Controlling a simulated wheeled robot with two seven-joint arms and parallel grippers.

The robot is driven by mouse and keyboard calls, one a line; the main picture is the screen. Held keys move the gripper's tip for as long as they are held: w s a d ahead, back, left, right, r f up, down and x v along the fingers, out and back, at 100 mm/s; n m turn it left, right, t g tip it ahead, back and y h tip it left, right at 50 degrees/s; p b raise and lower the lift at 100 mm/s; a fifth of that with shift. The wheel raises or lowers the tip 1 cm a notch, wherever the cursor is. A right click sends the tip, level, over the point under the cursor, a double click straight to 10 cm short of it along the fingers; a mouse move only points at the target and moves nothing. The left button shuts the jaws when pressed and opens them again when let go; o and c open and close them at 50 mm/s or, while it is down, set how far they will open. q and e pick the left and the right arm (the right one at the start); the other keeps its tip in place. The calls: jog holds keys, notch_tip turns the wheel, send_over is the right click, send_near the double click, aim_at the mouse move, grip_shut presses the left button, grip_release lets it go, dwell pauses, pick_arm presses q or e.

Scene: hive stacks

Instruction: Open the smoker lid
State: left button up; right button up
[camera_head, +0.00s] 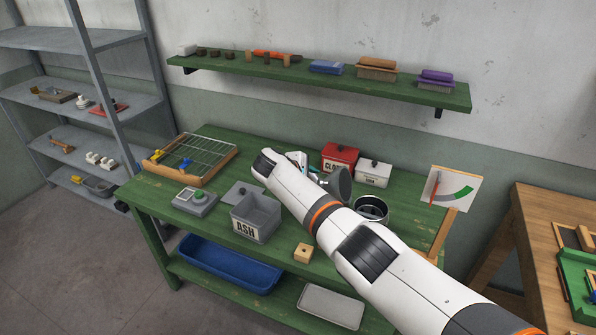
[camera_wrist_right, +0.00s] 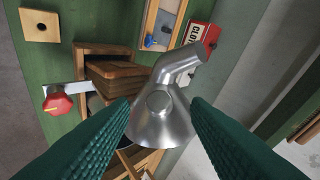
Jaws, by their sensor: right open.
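The smoker (camera_head: 371,210) is a round metal can on the green bench, its dark mouth showing. Its lid (camera_head: 340,183) stands tilted up at the left of the mouth, grey underside towards the head camera. In the right wrist view the lid (camera_wrist_right: 150,128) is a shiny metal cone with a bent spout and a round knob. My right gripper (camera_wrist_right: 160,103) is open, its green fingers on either side of the cone; contact is not clear. In the head view my own arm hides most of this gripper. My left gripper is not in view.
A grey ASH bin (camera_head: 268,216), a red box (camera_head: 340,156), a white box (camera_head: 373,173) and a wire rack (camera_head: 200,160) stand on the bench. A gauge board (camera_head: 452,188) stands at its right end. A green shelf (camera_head: 320,82) hangs above.

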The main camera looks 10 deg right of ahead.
jog(key=v, duration=0.9)
jog(key=shift+b, duration=0.45)
jog(key=s+d+f+g+y+b, duration=0.1)
jog(key=s+f+y, duration=0.15)
jog(key=f, duration=1.05)
jog(key=s+d+f+g+y+b, duration=0.1)
jog(key=s+f, duration=0.3)
jog(key=f, duration=0.8)
jog(key=s+d+f+m+g+y+b, duration=0.1)
jog(key=s+f+m, duration=0.1)
jog(key=s+f, duration=0.65)
jog(key=s+d+f+m+y, duration=0.15)
jog(key=s+f, duration=0.45)
jog(key=f, duration=0.6)
jog(key=s+d+f+m+g+y+b, duration=0.1)
jog(key=s+d+f+m, duration=0.1)
jog(key=s+f, duration=0.65)
jog(key=s+d+f+m+y, duration=0.15)
jog(key=s+f, duration=0.45)
jog(key=s, duration=0.6)
jog(key=s+d+f+m, duration=0.1)
jog(key=s+d+f, duration=0.1)
jog(key=s, duration=0.8)
jog(key=s+d+f+m+b, duration=0.1)
jog(key=s+d+f+m, duration=0.1)
jog(key=s, duration=0.7)
jog(key=shift+s+d+m+g, duration=0.3)
jog(key=shift+s+g, duration=0.1)
